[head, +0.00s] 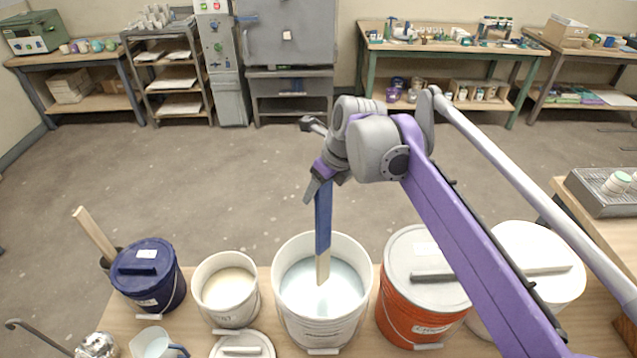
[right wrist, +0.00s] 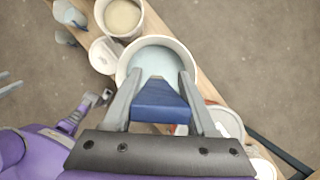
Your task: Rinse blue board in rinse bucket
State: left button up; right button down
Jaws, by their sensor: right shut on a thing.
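The blue board (head: 323,215) hangs nearly upright from my right gripper (head: 320,187), with its pale, bare end (head: 322,268) pointing down. My right gripper is shut on its upper end. The board is over the open rinse bucket (head: 284,316), a white bucket holding pale bluish water (head: 345,285). Whether the board's lower tip touches the water I cannot tell. In the right wrist view the board (right wrist: 160,105) sits between the two fingers, in front of the bucket's mouth (right wrist: 128,62).
Left of the rinse bucket stand an open bucket of cream glaze (head: 228,312) and a lidded dark blue bucket (head: 150,275). Right of it are a lidded orange bucket (head: 405,322) and a white lidded bucket (head: 535,250). A loose lid (head: 243,345) lies in front. The floor behind is clear.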

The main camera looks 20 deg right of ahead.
notch_tip(320, 180, down, 7)
jog(key=b, duration=0.3)
jog(key=shift+b, duration=0.3)
jog(key=shift+f+b, duration=2.35)
jog(key=shift+f, duration=1.85)
